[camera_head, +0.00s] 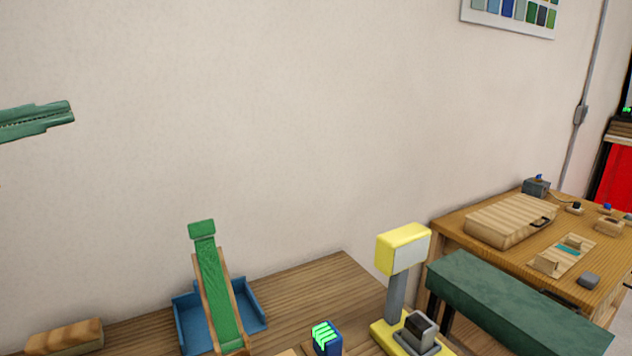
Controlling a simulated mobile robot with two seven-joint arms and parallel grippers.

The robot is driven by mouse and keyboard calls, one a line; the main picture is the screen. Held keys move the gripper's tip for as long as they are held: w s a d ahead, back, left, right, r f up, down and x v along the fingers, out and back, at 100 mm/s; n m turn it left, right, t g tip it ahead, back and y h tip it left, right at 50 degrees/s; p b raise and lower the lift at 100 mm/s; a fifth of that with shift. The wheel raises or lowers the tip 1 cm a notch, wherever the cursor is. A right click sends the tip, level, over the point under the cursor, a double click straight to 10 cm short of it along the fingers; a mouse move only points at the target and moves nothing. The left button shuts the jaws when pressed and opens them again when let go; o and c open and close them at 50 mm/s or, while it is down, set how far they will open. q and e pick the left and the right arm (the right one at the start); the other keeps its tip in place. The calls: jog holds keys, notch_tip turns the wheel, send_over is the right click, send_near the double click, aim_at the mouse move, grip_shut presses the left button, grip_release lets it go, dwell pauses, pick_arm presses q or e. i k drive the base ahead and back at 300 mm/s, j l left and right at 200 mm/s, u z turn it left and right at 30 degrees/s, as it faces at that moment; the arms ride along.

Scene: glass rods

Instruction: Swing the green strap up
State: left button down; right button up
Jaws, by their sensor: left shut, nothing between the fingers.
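A green strap (217,285) runs steeply up between two wooden side rails, with a wider green block-like end (201,229) at its top. My left gripper (66,112) comes in from the left edge, high in front of the wall. It is shut and empty, above and to the left of the strap, well apart from it. My right gripper is not in view.
A wooden block (64,336) lies at the lower left. A blue box with bright green marks (326,340) and a yellow-headed stand (403,248) are right of the strap. A dark green bench (520,305) and a second table (470,242) stand further right.

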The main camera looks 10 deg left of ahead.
aim_at(228, 333)
jog(key=k+l, duration=1.15)
